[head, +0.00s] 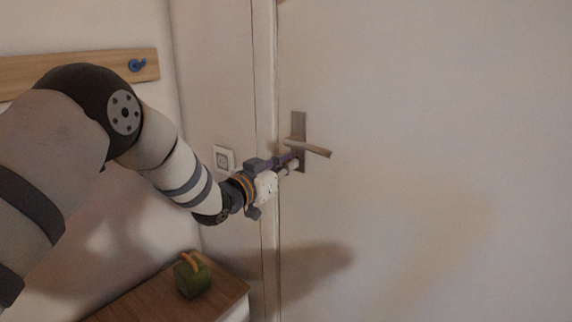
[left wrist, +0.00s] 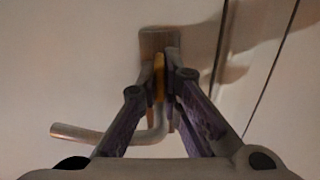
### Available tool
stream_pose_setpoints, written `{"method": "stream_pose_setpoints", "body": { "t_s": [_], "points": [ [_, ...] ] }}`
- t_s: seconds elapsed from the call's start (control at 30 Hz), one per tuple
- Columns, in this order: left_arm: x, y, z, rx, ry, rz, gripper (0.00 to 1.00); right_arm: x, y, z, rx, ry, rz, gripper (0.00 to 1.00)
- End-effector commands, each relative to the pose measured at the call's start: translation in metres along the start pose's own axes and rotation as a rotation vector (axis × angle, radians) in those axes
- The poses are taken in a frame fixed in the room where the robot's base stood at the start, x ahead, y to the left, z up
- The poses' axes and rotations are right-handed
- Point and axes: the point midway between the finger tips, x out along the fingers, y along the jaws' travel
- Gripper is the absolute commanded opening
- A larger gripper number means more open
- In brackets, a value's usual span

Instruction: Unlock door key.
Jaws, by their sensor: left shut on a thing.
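The white door (head: 430,110) fills the right of the head view and looks shut. Its metal lever handle (head: 310,147) sits on an upright plate (head: 299,125) near the door's left edge. My left gripper (head: 294,163) is at the lower part of the plate, just below the lever. In the left wrist view, my left gripper (left wrist: 161,75) is shut on a thin yellowish key (left wrist: 159,78), its fingertips close to the plate (left wrist: 158,42). The lever (left wrist: 80,132) shows at the lower left there. The keyhole is hidden. My right gripper is not in view.
A wooden cabinet top (head: 150,300) with a green object (head: 191,275) stands below my left arm. A wall switch (head: 224,158) is left of the door frame. A wooden rail with a blue hook (head: 137,65) is on the left wall. The space right of the lever is clear.

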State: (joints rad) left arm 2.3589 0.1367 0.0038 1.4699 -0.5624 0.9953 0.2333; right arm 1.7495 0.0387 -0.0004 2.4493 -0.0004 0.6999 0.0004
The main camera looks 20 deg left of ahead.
Motion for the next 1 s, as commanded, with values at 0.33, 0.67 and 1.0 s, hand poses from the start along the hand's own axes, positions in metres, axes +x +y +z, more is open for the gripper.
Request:
{"method": "stream_pose_setpoints", "body": {
  "t_s": [0.33, 0.67, 1.0],
  "points": [
    [0.000, 0.000, 0.001, -0.001, 0.000, 0.000, 0.27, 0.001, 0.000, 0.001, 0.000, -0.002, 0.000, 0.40],
    [-0.035, -0.001, 0.000, -0.005, -0.002, -0.003, 0.27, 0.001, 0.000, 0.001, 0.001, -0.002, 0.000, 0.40],
    [-0.112, -0.001, 0.001, -0.002, 0.000, -0.001, 0.27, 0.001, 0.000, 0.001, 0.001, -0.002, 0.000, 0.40]
  ]
}}
